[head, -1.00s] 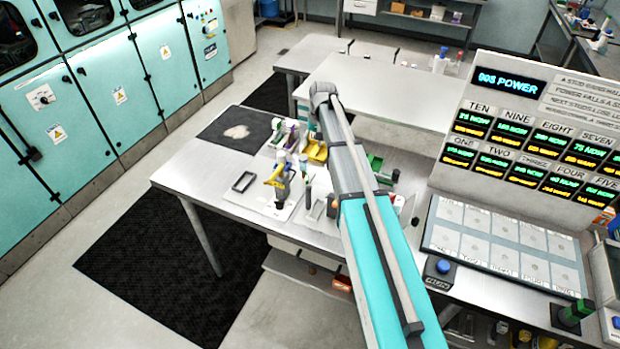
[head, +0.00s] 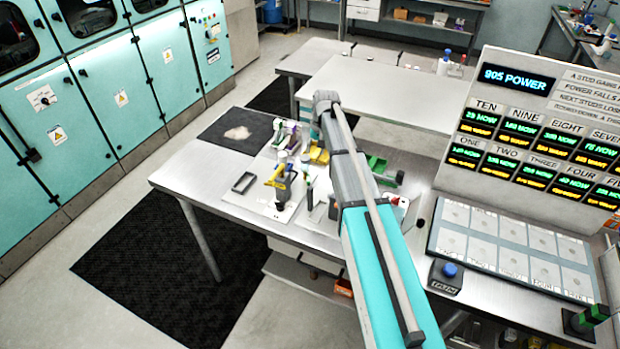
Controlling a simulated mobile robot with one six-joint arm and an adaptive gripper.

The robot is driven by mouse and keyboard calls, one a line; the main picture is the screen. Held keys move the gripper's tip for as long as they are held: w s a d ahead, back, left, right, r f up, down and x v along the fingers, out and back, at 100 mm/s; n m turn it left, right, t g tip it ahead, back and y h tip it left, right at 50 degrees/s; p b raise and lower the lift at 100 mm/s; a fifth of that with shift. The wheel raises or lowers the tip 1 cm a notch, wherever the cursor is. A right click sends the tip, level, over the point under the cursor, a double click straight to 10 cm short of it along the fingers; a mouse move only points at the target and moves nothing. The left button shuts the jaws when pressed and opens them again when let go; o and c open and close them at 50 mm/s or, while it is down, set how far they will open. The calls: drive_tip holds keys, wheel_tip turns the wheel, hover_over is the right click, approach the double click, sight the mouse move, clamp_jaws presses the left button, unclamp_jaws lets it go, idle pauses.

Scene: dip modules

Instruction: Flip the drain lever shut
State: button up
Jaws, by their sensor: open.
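A small dark upright fixture (head: 285,191) with a slanted yellow handle-like bar (head: 275,179) stands on a white plate (head: 262,206) near the front of the steel table. This may be the drain lever, but it is too small to be sure. My arm (head: 352,180) reaches up from the bottom right across the table, just right of that fixture. The arm's grey end part passes over the table's right half. My gripper cannot be made out; the arm or the small items may hide it.
Green and yellow modules (head: 378,168) crowd beside my arm. A power display panel (head: 530,130) stands at the right, with a blue button box (head: 446,275) in front.

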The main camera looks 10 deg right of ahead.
drive_tip(key=shift+w+a+f+b, duration=0.1)
drive_tip(key=shift+a+f+b, duration=0.25)
drive_tip(key=shift+f+b, duration=1.9)
drive_tip(key=shift+s+a+f+b, duration=0.1)
drive_tip(key=shift+a+f+b, duration=0.25)
drive_tip(key=shift+f+b, duration=1.9)
drive_tip(key=shift+w+a+f+b, duration=0.1)
drive_tip(key=shift+a+f+b, duration=0.25)
drive_tip(key=shift+f+b, duration=1.9)
clamp_jaws()
